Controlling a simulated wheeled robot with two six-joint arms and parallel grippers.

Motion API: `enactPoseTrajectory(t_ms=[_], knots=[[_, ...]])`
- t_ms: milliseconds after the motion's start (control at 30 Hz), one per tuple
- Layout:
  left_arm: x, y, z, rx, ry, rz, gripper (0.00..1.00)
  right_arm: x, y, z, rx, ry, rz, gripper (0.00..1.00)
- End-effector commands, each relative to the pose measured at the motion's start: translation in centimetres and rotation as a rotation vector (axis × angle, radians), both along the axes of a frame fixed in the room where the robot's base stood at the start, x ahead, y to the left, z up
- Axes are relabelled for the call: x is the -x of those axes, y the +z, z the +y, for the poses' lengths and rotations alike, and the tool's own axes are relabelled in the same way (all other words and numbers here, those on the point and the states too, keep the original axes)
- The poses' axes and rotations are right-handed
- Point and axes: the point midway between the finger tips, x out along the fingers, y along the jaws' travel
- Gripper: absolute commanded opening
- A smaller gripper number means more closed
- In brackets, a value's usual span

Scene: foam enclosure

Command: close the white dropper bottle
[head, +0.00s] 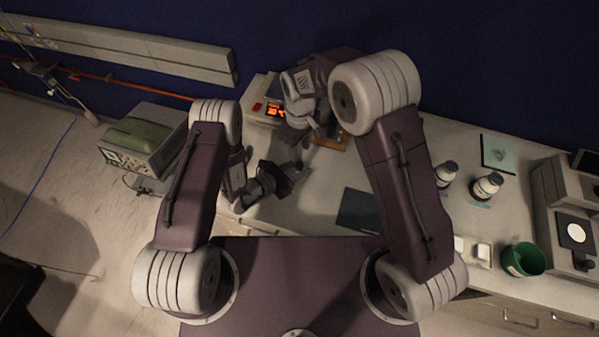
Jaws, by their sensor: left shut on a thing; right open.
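My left gripper (292,172) is low over the left part of the bench. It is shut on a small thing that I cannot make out. My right gripper (294,143) is open, just behind and above the left one, near the bench's back. The two grippers are close together and their jaws overlap in the view. I cannot pick out the white dropper bottle or its cap for certain; the spot between the grippers is dark and partly hidden by them.
A device with a lit orange display (275,110) stands behind the grippers. A dark flat pad (358,210) lies to their right.

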Motion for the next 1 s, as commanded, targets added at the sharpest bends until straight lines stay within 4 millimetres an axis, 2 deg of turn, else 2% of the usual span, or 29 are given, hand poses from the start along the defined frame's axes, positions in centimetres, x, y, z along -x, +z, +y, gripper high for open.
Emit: enactPoseTrajectory(t_ms=[567,667,1000], knots=[[0.0,0.0,0.0,0.000,0.000,0.000,0.00,0.0,-0.1,0.0,-0.001,0.000,0.001,0.41],[0.0,0.0,0.0,0.000,0.000,0.000,0.00,0.0,-1.0,0.0,0.001,0.000,0.002,0.41],[0.0,0.0,0.0,0.000,0.000,0.000,0.00,0.0,-6.5,0.0,0.001,0.000,0.002,0.41]])
